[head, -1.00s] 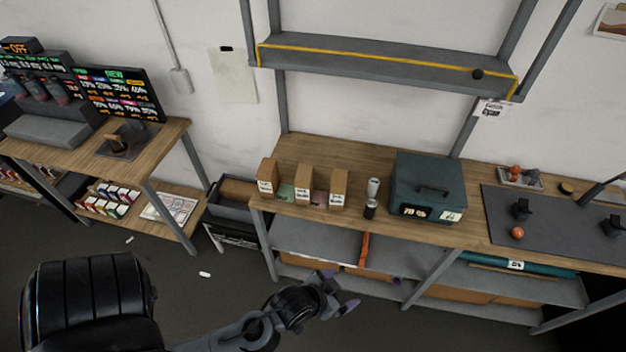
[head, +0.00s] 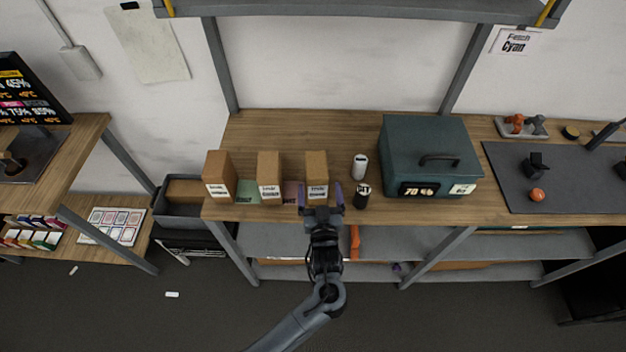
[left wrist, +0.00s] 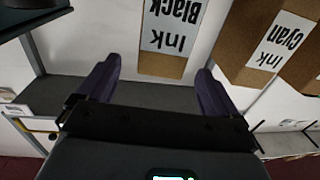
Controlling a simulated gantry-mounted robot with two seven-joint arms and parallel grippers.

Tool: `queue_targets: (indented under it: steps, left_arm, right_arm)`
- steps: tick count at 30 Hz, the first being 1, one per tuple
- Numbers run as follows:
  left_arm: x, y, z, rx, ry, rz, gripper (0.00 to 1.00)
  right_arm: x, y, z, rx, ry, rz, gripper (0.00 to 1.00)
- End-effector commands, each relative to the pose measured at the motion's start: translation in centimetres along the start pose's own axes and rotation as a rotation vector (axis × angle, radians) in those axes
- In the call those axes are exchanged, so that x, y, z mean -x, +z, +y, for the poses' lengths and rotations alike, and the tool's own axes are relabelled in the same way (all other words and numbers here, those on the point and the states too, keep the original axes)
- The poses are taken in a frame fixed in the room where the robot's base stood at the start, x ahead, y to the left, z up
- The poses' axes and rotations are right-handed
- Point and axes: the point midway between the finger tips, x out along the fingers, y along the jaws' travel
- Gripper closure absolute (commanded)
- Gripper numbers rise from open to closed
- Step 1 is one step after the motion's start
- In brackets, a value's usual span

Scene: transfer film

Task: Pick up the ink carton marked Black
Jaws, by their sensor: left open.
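Three brown cardboard ink cartons stand upright in a row on the wooden bench. The carton marked Black (head: 317,164) is the right-hand one in the head view; in the left wrist view its label reads "Ink Black" upside down (left wrist: 168,63). The carton marked Cyan (head: 269,165) is the middle one and shows in the wrist view (left wrist: 262,75). The third carton (head: 219,165) has a label too small to read. My left gripper (head: 320,193) is open and empty, in front of the Black carton, which lines up between its purple fingers (left wrist: 160,78). My right gripper is not in view.
Green and pink flat pieces (head: 248,191) lie between the cartons. A white can (head: 360,166) and a dark can (head: 362,196) stand right of the Black carton. A teal case (head: 430,150) is farther right. An upper shelf (head: 350,10) hangs above.

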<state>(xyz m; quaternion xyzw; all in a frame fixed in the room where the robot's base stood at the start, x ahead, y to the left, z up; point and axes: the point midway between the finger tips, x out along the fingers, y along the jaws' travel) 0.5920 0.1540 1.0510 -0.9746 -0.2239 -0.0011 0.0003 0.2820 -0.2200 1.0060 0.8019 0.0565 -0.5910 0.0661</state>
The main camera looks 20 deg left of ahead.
Motion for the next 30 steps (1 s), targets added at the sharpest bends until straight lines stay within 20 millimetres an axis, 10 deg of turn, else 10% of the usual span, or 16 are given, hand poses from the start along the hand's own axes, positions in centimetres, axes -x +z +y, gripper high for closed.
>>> queue_targets:
  steps: [30]
  left_arm:
    - [-8.5, 0.0, -0.2, 0.000, 0.001, -0.003, 0.06]
  right_arm:
    - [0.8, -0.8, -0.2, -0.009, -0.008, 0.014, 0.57]
